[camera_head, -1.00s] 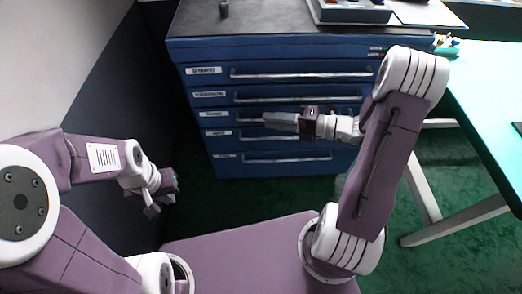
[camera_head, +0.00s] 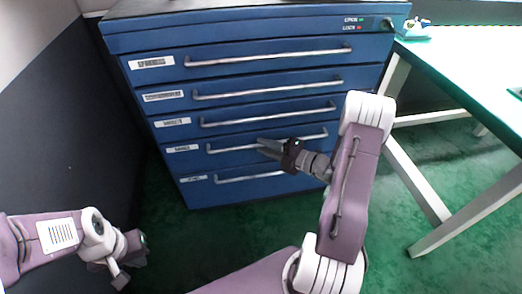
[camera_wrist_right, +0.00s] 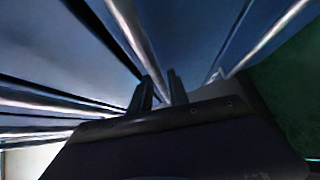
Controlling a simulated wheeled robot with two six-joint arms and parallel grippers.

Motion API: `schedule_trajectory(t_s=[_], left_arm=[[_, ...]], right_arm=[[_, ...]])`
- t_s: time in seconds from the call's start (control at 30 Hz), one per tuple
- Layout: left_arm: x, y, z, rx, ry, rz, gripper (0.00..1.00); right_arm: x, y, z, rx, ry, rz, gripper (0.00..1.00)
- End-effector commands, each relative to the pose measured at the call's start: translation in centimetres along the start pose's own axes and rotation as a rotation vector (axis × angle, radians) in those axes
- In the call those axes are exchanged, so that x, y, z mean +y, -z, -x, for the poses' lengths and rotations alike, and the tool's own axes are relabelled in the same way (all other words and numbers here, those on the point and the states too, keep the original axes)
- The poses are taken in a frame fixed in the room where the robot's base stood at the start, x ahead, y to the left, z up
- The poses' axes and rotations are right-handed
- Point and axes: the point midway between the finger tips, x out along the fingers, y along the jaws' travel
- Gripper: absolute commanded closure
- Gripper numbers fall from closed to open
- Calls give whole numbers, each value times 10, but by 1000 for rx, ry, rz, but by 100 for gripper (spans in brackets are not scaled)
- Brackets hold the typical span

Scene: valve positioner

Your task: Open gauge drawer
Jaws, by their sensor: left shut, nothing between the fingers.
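The blue drawer cabinet (camera_head: 245,30) stands ahead with a stack of drawers, all of which look closed. The third drawer from the top has a long bar handle (camera_head: 225,122) and a small label (camera_head: 172,122) that may read gauges. My right gripper (camera_head: 260,146) is in front of the cabinet and overlaps the fourth drawer's handle (camera_head: 310,136) in the head view. In the right wrist view its fingers (camera_wrist_right: 160,88) are apart, with a bar handle (camera_wrist_right: 130,35) running towards the gap. Whether it touches a handle is unclear. My left gripper (camera_head: 120,278) is shut and empty at the lower left.
A light table (camera_head: 470,65) with slanted white legs (camera_head: 415,185) stands at the right. A dark panel (camera_head: 80,130) borders the cabinet on the left. The green floor (camera_head: 240,235) is clear in front of the cabinet.

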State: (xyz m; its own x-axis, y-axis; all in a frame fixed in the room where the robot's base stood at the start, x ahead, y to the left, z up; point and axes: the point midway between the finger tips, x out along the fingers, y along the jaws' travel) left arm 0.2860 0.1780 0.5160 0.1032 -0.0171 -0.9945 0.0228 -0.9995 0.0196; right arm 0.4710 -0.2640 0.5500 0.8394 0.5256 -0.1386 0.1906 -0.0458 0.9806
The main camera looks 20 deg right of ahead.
Motion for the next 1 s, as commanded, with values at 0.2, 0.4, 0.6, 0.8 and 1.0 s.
schedule_trajectory(t_s=[0.2, 0.4, 0.6, 0.8, 1.0], left_arm=[[0, -1, -10, 0, 0, 0, 100], [0, -1, -9, 0, 0, 0, 100], [0, -1, -9, 0, 0, 0, 100], [0, -1, -9, 0, 0, 0, 100], [0, -1, -9, 0, 0, 0, 100]], right_arm=[[0, 0, -17, -1, -1, 1, 79], [1, 0, -17, -1, 0, 0, 79], [1, 0, -17, -1, 0, 1, 100], [1, 0, -17, 0, 0, 1, 100], [1, 0, -17, 0, 0, 1, 100]])
